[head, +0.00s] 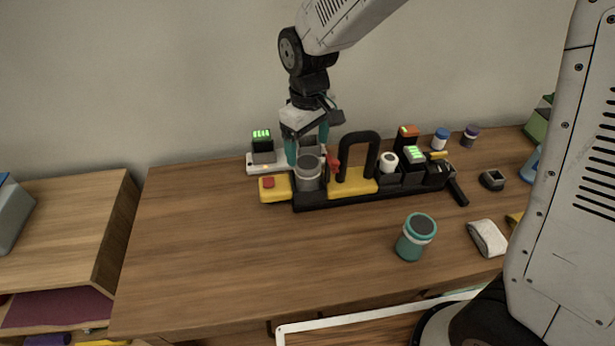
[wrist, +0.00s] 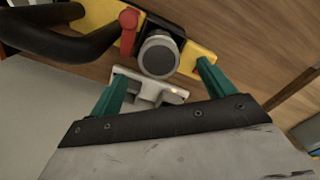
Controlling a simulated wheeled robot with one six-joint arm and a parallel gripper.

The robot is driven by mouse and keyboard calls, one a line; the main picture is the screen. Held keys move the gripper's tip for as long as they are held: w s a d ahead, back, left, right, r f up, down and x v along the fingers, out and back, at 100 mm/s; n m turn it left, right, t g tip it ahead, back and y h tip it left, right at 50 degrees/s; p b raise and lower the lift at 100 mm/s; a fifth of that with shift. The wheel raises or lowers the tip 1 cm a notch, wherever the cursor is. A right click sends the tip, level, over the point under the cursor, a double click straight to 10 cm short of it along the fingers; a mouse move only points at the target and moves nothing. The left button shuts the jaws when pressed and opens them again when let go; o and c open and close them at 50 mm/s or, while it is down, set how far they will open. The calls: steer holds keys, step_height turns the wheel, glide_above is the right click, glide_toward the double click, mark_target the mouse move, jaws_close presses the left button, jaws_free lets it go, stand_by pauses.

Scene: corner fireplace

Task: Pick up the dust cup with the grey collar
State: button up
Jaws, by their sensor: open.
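The dust cup with the grey collar (head: 308,180) stands upright at the left part of a black tool holder (head: 320,202). Its round grey top faces me in the wrist view (wrist: 158,54). My gripper (head: 308,150) points down above and around this cup, with its teal fingers open. In the wrist view my gripper (wrist: 161,70) has one fingertip on each side of the cup's near edge, apart from it. I cannot tell how far down the fingers reach. Another cup, teal with a dark top (head: 416,237), stands alone on the table front.
Close beside the cup are a yellow block with a red button (head: 275,188), a red lever (head: 332,166) and a black handle arch (head: 359,155). A white charger (head: 256,167) stands behind. The table's left half (head: 190,235) is bare.

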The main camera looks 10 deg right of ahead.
mark_target(308, 162)
steer(key=f, duration=0.6)
steer(key=shift+w+f, duration=0.2)
steer(key=shift+f, duration=0.2)
steer(key=c, duration=1.1)
